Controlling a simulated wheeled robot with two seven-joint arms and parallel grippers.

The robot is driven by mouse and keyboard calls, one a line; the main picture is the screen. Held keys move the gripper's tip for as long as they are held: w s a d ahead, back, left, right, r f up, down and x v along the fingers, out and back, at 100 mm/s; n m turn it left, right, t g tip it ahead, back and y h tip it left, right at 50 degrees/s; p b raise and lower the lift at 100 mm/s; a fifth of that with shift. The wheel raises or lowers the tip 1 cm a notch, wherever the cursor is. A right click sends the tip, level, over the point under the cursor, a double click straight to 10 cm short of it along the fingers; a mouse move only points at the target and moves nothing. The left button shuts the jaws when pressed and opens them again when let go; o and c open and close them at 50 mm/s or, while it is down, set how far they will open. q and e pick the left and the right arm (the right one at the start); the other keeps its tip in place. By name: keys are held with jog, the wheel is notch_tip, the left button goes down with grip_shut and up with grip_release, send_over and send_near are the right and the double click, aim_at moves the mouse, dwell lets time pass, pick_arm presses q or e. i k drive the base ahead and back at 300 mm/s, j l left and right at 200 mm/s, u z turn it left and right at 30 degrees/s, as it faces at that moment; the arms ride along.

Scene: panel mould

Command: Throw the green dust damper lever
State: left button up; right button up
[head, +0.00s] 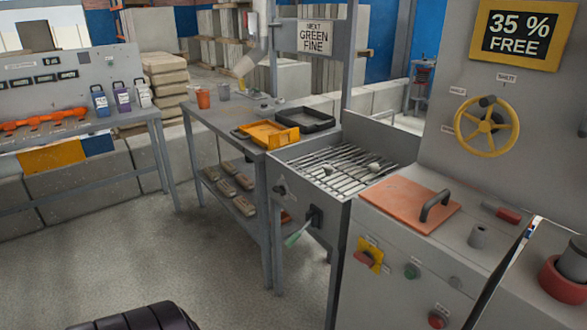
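The lever with a green handle (297,236) is on the front side of the grey grated hopper (330,220). Its dark pivot (315,216) sits on the cabinet face, and the handle slants down to the left from it. No hand or gripper touches it. Neither of my grippers can be made out in the head view. A dark ribbed part at the bottom left edge looks like part of my own body.
A grey bench (222,122) with a yellow tray (268,134) and black tray (304,120) stands left of the hopper. To its right are an orange lid (405,203), push buttons and a yellow handwheel (487,127). The floor (140,230) in front is clear.

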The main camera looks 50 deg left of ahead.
aim_at(297, 235)
jog(key=u, duration=1.6)
